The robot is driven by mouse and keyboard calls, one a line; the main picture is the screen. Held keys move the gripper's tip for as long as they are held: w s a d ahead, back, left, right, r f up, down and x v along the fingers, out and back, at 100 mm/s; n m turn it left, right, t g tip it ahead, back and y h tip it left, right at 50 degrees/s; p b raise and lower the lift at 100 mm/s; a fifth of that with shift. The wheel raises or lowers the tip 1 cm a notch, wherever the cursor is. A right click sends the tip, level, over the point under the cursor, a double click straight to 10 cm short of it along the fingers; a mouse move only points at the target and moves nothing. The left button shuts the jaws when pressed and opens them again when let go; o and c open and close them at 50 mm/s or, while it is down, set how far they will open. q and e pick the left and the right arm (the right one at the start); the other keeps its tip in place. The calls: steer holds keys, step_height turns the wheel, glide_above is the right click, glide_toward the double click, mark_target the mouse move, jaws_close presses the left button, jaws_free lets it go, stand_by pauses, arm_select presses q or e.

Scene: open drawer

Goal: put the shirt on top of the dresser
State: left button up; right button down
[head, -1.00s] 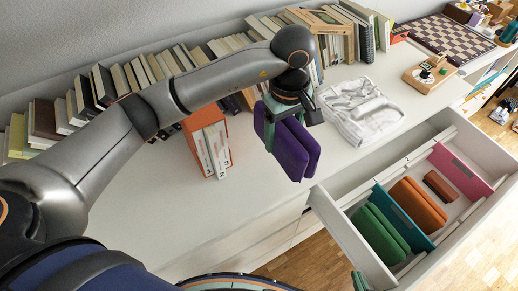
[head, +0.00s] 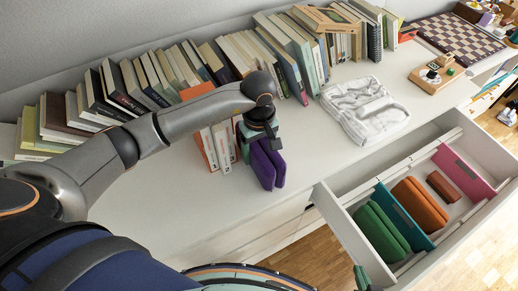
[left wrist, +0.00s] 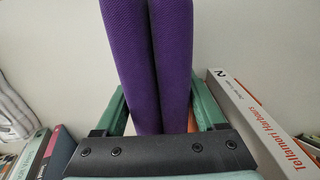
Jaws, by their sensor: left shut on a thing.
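The purple folded shirt (head: 267,165) hangs upright over the white dresser top (head: 165,205), near its front edge. My left gripper (head: 260,141) is shut on its upper edge. In the left wrist view, the shirt (left wrist: 150,55) stands as two thick folds between the green fingers of my left gripper (left wrist: 160,112). I cannot tell whether the shirt's lower edge touches the dresser top. Only a green tip of my right gripper (head: 361,279) shows at the bottom, beside the open drawer (head: 345,228); its jaws cannot be made out.
The drawer holds green (head: 383,232) and orange (head: 419,204) folded clothes, a brown item and dividers. An orange-and-white book group (head: 215,145) stands just left of the shirt. A row of books lines the wall. A wrapped white bundle (head: 365,108) lies to the right. The left front top is clear.

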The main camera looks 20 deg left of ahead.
arm_select(q)
steer(key=shift+f, duration=0.15)
steer(key=o, duration=1.5)
